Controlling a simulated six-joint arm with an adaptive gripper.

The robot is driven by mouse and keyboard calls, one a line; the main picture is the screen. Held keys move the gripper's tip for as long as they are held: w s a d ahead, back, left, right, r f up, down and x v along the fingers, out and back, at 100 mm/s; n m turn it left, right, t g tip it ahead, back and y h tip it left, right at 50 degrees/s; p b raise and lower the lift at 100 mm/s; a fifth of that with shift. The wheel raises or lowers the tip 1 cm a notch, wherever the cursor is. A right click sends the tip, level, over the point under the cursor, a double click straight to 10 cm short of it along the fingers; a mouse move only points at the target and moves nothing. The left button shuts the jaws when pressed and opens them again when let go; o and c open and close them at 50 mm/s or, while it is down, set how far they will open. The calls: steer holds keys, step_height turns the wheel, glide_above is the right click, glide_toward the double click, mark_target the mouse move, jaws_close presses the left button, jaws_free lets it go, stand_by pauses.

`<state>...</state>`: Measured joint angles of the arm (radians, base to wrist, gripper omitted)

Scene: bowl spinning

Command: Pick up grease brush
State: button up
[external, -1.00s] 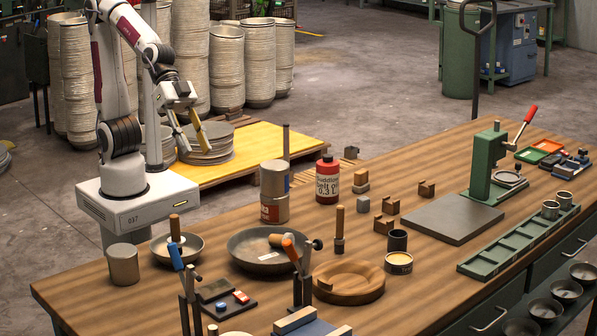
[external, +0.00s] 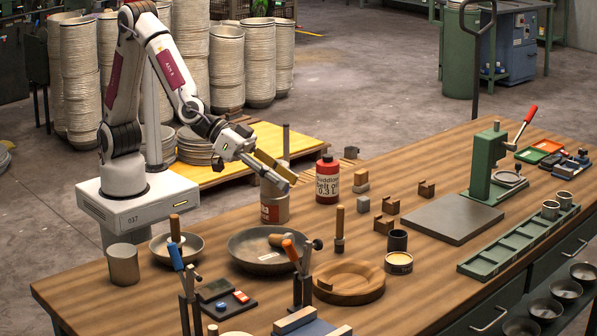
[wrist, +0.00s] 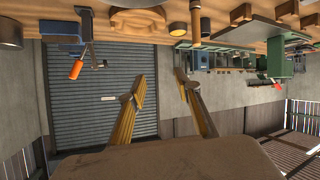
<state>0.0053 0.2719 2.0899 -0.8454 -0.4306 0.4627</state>
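No tool is clearly identifiable as the grease brush; several have upright or lying wooden handles. One handle (external: 175,227) stands in a small bowl (external: 192,252) at the left of the bench. Another wooden-handled tool (external: 340,220) stands upright near the bench middle, with a dark lower end. A third handle (external: 283,240) lies in the wide dark pan (external: 250,258). My gripper (external: 290,180) is raised above the rear bench edge, over the tin, touching none of these. In the wrist view my gripper (wrist: 161,85) has its two yellowish fingers apart with nothing between them.
A tall tin (external: 275,208) and a red bottle (external: 327,180) stand near my gripper. A green lever press (external: 487,165) is at right. The wrist view is upside down.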

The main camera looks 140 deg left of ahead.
mark_target(340, 238)
steer(key=w+a+f+n+g+y, duration=0.1)
steer(key=a+f+n+y, duration=0.1)
steer(key=a+f+y, duration=0.2)
steer(key=a+f, duration=0.3)
steer(key=a, duration=0.1)
steer(key=shift+w+g+y, duration=0.3)
steer(key=shift+w, duration=0.05)
steer(key=shift+f, duration=0.1)
steer(key=x, duration=0.2)
steer(key=shift+w+a+f, duration=0.1)
steer(key=shift+w+f, duration=0.05)
steer(key=shift+w, duration=0.1)
steer(key=shift+w+d+x, duration=0.1)
steer(key=shift+d+x, duration=0.05)
steer(key=shift+x, duration=1.15)
steer(key=shift+w+d+x, duration=0.1)
steer(key=shift+d+x, duration=0.05)
steer(key=shift+x, duration=1.1)
